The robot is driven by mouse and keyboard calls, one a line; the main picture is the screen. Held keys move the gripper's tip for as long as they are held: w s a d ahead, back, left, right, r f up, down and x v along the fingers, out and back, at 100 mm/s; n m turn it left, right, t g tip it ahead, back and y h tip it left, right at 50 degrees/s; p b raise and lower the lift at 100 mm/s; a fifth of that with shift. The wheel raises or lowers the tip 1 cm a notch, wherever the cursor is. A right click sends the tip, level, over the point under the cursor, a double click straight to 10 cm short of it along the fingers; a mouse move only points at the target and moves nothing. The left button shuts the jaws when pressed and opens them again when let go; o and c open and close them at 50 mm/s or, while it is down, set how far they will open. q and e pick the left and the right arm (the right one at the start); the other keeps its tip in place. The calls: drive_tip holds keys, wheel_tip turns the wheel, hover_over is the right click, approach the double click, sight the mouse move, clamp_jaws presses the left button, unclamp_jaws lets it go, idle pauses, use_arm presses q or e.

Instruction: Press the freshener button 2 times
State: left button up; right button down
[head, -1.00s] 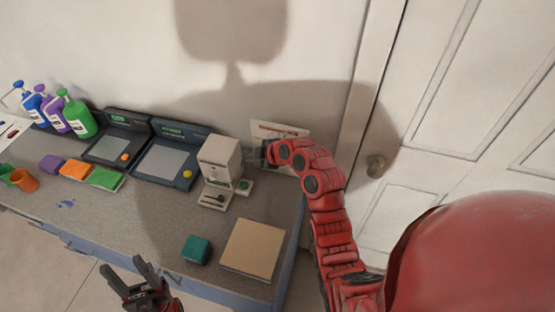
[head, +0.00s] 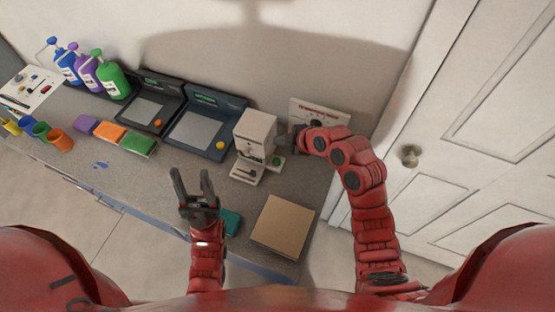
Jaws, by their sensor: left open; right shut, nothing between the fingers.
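The freshener appears to be the pale boxy dispenser (head: 255,133) at the back right of the counter. A small green button (head: 276,161) shows on a pale base at its right side. My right gripper (head: 287,142) is shut and empty, just right of the dispenser and a little above and behind the green button in the picture. Whether it touches anything cannot be told. My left gripper (head: 192,178) is open and empty, its fingers pointing up the picture over the counter's front part.
A teal block (head: 231,222) is partly hidden by my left gripper. Two dark panel devices (head: 205,127) stand left of the dispenser. Several bottles (head: 111,75) stand further left. A sign (head: 320,112) is behind my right gripper.

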drive_tip(key=b, duration=0.1)
hover_over(280, 163)
wheel_tip(280, 163, down, 5)
drive_tip(key=shift+a+f, duration=0.1)
drive_tip(key=shift+f, duration=0.05)
wheel_tip(280, 163, down, 3)
drive_tip(key=shift+r+b, duration=0.2)
drive_tip(key=shift+b, duration=0.9)
drive_tip(key=shift+f+b, duration=0.5)
drive_tip(key=shift+b, duration=0.1)
drive_tip(key=shift+r, duration=0.1)
idle(0.4)
drive_tip(key=shift+f+b, duration=0.45)
drive_tip(key=shift+b, duration=0.45)
